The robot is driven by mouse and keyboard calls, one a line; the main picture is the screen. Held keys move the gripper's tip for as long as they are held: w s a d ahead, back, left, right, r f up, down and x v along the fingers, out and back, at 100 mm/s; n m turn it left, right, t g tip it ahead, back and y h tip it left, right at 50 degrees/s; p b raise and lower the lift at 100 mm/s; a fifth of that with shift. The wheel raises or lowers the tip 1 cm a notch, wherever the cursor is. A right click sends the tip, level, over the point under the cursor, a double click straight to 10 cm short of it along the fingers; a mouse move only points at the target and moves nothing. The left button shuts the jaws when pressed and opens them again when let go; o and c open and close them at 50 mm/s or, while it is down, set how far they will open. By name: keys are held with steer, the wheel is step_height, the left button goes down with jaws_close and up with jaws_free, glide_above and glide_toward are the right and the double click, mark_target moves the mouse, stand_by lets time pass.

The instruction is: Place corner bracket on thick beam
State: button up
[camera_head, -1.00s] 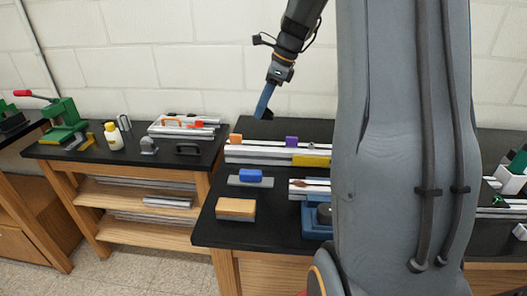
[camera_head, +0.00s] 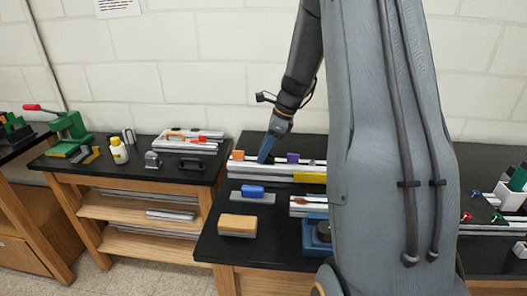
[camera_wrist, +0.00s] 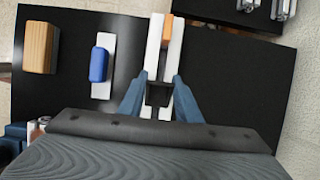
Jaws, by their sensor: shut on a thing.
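My gripper (camera_wrist: 158,95) is shut on a small black corner bracket (camera_wrist: 158,92), held between its two blue fingers. In the head view my gripper (camera_head: 264,157) points down just over the pale beams on the dark bench. The front beam (camera_head: 255,171) is pale and long, with a yellow piece (camera_head: 310,177) on its right part. It also shows in the wrist view (camera_wrist: 153,50), beside a parallel rear strip (camera_wrist: 181,98) that carries an orange block (camera_wrist: 168,34). The bracket overlaps both strips in the wrist view; I cannot tell whether it touches either. The bracket is hard to make out in the head view.
A purple block (camera_head: 293,157) stands on the rear strip to the right of my gripper. A blue block (camera_head: 252,190) on a grey plate and a tan block (camera_head: 238,223) lie nearer the front. Bare bench top lies around them. A second bench (camera_head: 60,161) stands at left.

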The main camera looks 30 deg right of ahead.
steer(key=shift+f, duration=0.15)
steer(key=o, duration=1.1)
steer(key=shift+c, duration=0.2)
steer(key=b+v, duration=0.3)
steer(key=v, duration=0.9)
steer(key=shift+w+a, duration=0.1)
